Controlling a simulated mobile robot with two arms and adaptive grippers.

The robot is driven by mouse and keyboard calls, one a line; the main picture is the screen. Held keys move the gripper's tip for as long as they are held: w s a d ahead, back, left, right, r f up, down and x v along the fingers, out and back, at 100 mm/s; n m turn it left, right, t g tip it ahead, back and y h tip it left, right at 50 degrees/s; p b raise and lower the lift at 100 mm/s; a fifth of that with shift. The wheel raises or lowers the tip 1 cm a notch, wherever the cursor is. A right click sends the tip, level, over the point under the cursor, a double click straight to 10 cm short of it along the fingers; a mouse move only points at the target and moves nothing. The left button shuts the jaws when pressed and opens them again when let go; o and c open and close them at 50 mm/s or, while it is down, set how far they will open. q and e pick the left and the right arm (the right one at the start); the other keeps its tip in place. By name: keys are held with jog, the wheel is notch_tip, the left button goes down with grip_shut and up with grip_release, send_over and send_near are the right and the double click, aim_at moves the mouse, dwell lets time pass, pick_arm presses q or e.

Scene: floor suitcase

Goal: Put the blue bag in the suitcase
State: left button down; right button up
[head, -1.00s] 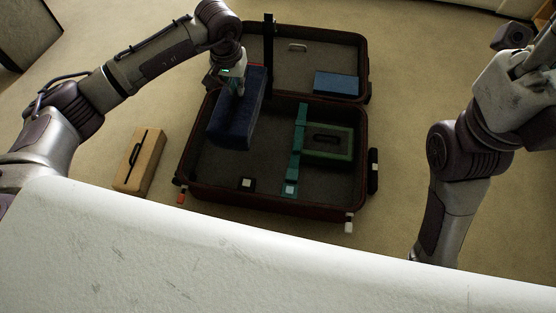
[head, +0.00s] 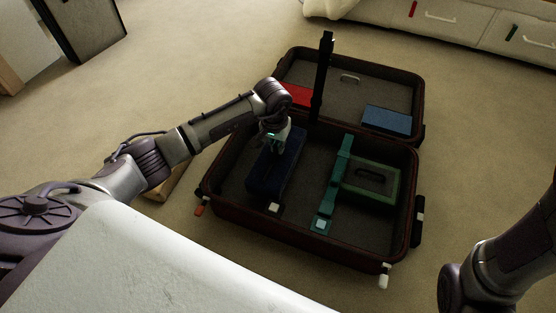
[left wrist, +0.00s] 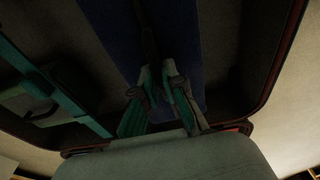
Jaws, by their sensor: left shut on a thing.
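The open suitcase (head: 300,225) lies on the floor, its lid folded back. The dark blue bag (head: 268,180) is within the left part of its base, lengthwise; I cannot tell whether it touches the bottom. My left gripper (head: 277,146) is at the far end of the bag's top, shut on it. In the left wrist view the gripper fingers (left wrist: 160,105) close on a dark strip, seemingly the handle, along the blue bag (left wrist: 115,30). My right arm shows at the lower right, but its gripper is out of view.
A green case (head: 372,183) with a teal strap (head: 336,180) lies in the base's right part. A red item (head: 298,95) and a blue item (head: 388,120) lie in the lid. A tan case (head: 166,185) is partly hidden behind my left arm.

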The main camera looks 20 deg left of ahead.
aim_at(278, 155)
pick_arm(q)
notch_tip(278, 155, down, 4)
jog(key=b, duration=0.2)
jog(key=shift+f+b, duration=0.1)
jog(key=shift+b, duration=0.25)
jog(key=c, duration=1.3)
grip_release()
jog(key=shift+o, duration=0.2)
